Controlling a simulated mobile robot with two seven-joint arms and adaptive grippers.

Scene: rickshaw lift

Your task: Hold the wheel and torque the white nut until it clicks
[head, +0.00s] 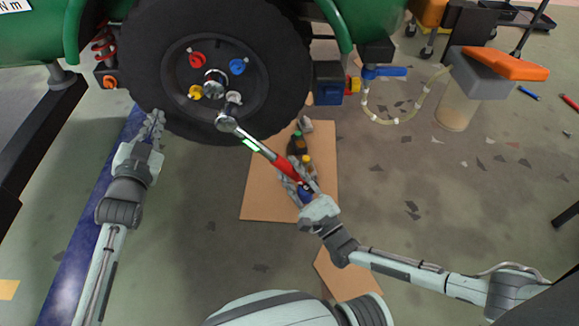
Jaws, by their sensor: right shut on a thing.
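The black wheel (284,60) is mounted under the green vehicle, with red (197,58), blue (237,66) and yellow (195,92) nuts around its silver hub. The white nut (234,97) is at the lower right of the hub, by the wrench head. A torque wrench (262,150) with a red handle section and a lit green display slants down right from there. My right gripper (298,180) is shut on its handle end. My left gripper (156,122) is at the tyre's lower left edge; contact and finger opening are unclear.
Cardboard (262,200) lies on the floor below the wheel, with small bottles (298,144) behind the wrench. A container with a grey and orange top (490,72) and a clear hose stands right. A blue strip (75,240) runs along the left floor.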

